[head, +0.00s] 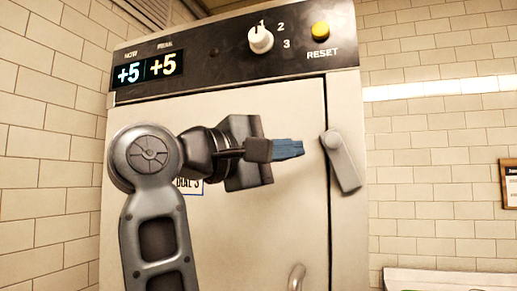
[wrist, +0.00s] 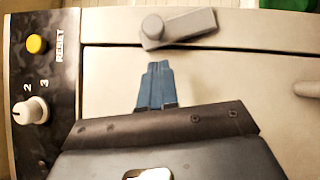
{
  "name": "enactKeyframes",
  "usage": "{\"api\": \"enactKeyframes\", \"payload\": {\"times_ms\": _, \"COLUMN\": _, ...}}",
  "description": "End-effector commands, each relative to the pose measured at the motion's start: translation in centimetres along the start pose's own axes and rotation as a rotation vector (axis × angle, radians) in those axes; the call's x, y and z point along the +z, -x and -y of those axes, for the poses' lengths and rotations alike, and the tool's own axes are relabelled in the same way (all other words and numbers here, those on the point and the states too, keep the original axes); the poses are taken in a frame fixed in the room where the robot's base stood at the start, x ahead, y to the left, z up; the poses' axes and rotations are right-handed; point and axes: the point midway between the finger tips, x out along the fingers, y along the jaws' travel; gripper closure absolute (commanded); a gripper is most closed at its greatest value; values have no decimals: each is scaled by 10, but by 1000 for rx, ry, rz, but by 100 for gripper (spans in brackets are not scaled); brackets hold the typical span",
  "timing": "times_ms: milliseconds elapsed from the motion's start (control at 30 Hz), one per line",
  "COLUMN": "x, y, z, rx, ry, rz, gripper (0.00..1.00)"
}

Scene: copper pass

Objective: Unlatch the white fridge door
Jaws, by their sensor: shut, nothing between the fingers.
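The white fridge door (head: 240,235) fills the middle of the head view and looks closed. A grey latch (head: 343,162) sits at its right edge, pivoted at the top and slanting down to the right. The latch also shows in the wrist view (wrist: 180,28), lying just beyond my fingertips. My gripper (head: 303,148) has blue fingers that are shut with nothing between them. The fingertips point at the latch from the left, with a small gap in both views. A pale door handle (head: 296,277) shows low on the door. A label on the door is partly hidden behind my arm.
The dark panel above the door has a white dial (head: 260,39), a yellow RESET button (head: 320,29) and two displays (head: 147,70) reading +5. Tiled wall (head: 430,150) lies right of the fridge.

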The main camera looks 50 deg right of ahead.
Motion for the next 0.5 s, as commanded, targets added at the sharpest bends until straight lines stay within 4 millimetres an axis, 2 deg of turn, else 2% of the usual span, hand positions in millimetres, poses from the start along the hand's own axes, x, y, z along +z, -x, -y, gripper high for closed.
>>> {"api": "enactKeyframes", "payload": {"times_ms": 200, "x": 18, "y": -16, "z": -1, "rx": 1, "ry": -1, "rz": 0, "gripper": 100}}
{"api": "enactKeyframes", "payload": {"times_ms": 500, "x": 21, "y": -20, "z": 0, "rx": 1, "ry": 0, "rz": -2, "gripper": 100}}
